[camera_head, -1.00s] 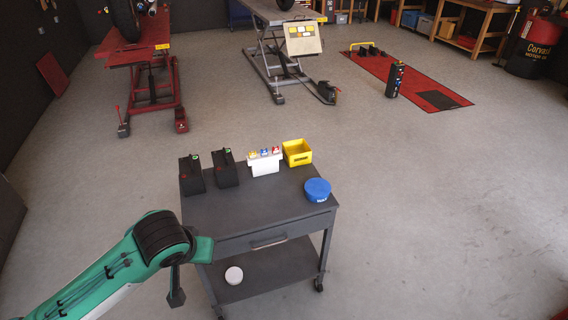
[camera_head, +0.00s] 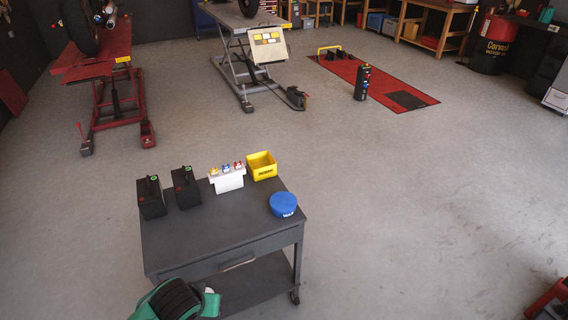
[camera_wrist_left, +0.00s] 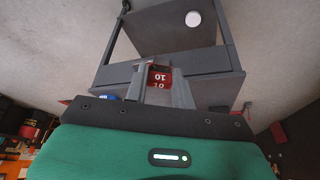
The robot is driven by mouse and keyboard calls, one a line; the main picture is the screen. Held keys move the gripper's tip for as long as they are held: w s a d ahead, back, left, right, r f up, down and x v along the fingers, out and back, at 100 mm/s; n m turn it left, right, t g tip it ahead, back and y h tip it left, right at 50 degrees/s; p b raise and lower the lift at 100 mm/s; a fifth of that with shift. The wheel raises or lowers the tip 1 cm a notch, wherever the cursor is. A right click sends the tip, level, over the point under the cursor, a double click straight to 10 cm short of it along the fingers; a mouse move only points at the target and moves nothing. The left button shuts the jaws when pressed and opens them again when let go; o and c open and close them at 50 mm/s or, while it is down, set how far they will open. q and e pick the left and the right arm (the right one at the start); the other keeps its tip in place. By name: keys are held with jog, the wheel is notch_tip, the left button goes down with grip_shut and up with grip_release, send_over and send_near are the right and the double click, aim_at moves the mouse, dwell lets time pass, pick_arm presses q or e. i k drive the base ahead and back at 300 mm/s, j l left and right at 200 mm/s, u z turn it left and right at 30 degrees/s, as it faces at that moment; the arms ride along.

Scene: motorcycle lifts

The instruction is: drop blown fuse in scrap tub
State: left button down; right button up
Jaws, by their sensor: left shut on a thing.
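My left gripper (camera_wrist_left: 158,82) is shut on a red fuse (camera_wrist_left: 159,76) marked 10, seen between its fingers in the left wrist view. The fuse is held in front of the grey cart. In the head view only part of my left arm shows at the bottom edge; its fingers are out of sight. On the cart top (camera_head: 217,235) stand a yellow open box (camera_head: 262,173) at the back and a round blue tub (camera_head: 283,204) at the right edge. I cannot tell which one is the scrap tub. My right gripper is in neither view.
Two black batteries (camera_head: 151,198) and a white holder with coloured fuses (camera_head: 227,180) stand along the cart's back edge. A white round thing (camera_wrist_left: 193,18) shows in the wrist view. The cart's front top is clear. Motorcycle lifts stand behind, with open floor around.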

aim_at(257, 173)
jog(key=i+l+z, duration=0.55)
jog(key=i+z, duration=0.2)
jog(key=i, duration=0.2)
jog(key=i+l+z, duration=0.1)
jog(key=i+z, duration=0.3)
jog(key=i+u, duration=0.25)
jog(key=i, duration=0.2)
jog(key=i+u, duration=0.2)
jog(key=i, duration=0.25)
jog(key=i+l+u, duration=0.25)
jog(key=i, duration=0.2)
jog(key=i+l+u, duration=0.1)
jog(key=i+u, duration=0.15)
jog(key=i, duration=0.2)
jog(key=i+u, duration=0.2)
jog(key=u, duration=0.2)
jog(key=i+j+u, duration=0.1)
jog(key=u, duration=0.3)
jog(key=i+l+u, duration=0.1)
jog(key=i+u, duration=0.3)
jog(key=i+l+u, duration=0.1)
jog(key=u, duration=0.3)
jog(key=i+j+u, duration=0.1)
jog(key=u, duration=0.35)
jog(key=i+u, duration=0.3)
jog(key=u, duration=0.15)
jog(key=i+u, duration=0.2)
jog(key=u, duration=0.25)
